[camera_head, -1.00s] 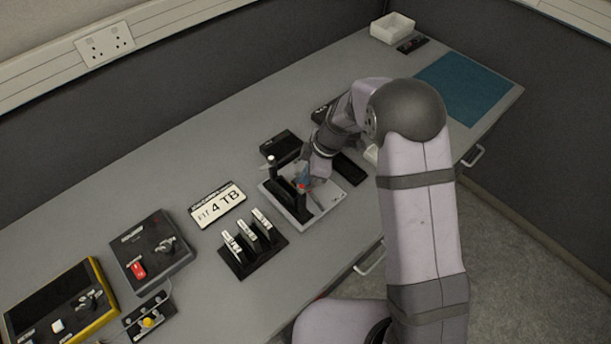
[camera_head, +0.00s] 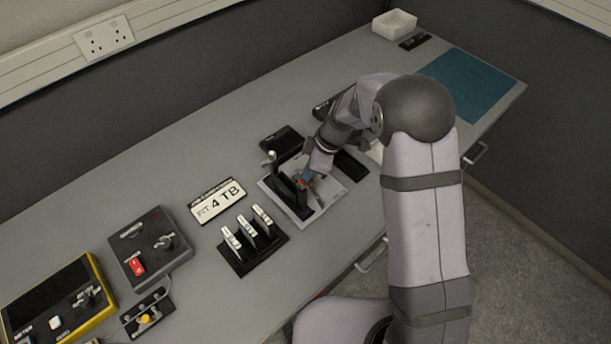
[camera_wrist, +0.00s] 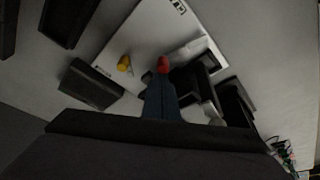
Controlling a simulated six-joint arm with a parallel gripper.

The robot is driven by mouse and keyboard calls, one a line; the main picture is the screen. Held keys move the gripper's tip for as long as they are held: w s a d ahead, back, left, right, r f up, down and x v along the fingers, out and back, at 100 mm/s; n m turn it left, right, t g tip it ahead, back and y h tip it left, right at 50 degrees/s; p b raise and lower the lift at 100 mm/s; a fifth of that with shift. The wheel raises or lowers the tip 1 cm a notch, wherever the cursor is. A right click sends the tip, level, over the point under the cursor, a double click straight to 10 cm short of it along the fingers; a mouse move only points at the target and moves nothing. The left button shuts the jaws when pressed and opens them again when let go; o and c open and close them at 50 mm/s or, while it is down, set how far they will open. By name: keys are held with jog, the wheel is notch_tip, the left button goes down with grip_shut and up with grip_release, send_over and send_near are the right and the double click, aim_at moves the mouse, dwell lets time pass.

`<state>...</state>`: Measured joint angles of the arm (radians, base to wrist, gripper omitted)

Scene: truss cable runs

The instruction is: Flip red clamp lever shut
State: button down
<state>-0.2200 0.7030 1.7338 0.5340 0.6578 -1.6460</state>
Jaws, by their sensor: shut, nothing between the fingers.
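The clamp fixture has a pale base plate (camera_head: 334,190) with dark upright parts (camera_head: 288,193), in the middle of the bench. My gripper (camera_head: 307,176) is shut and empty, low over this plate beside the uprights. In the wrist view its blue fingers (camera_wrist: 160,98) point at the plate. A red tip (camera_wrist: 163,64), apparently the lever's end, shows right at the fingertips; I cannot tell whether they touch. Another small red part shows just left of it. The rest of the lever is hidden by the fingers and dark parts, so its angle is unclear.
A yellow knob (camera_wrist: 124,64) stands on the plate left of the fingers. A dark block (camera_head: 282,140) lies behind the fixture.

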jog(key=m+b, duration=0.2)
jog(key=shift+w+d+f+m+t, duration=0.15)
jog(key=shift+w+d+m+t, duration=0.15)
jog(key=shift+d+t, duration=0.1)
jog(key=shift+w+d+m+t+h+b, duration=0.15)
jog(key=shift+d+m+t+h+b, duration=0.25)
jog(key=shift+m, duration=0.5)
jog(key=m, duration=0.1)
jog(key=d+m, duration=0.1)
jog(key=shift+w+r+m+t, duration=0.1)
jog(key=shift+r+m+t, duration=0.1)
jog(key=shift+m+t, duration=0.15)
jog(key=m, duration=0.1)
jog(key=d+m+h+p, duration=0.1)
jog(key=m, duration=0.1)
jog(key=shift+d+m+t, duration=0.1)
jog(key=shift+m+t, duration=0.15)
jog(key=shift+d+f, duration=0.15)
jog(key=shift+d, duration=0.2)
jog(key=shift+w, duration=0.1)
jog(key=shift+w+d+b, duration=0.4)
jog(key=shift+w+d, duration=0.05)
jog(key=shift+w, duration=0.05)
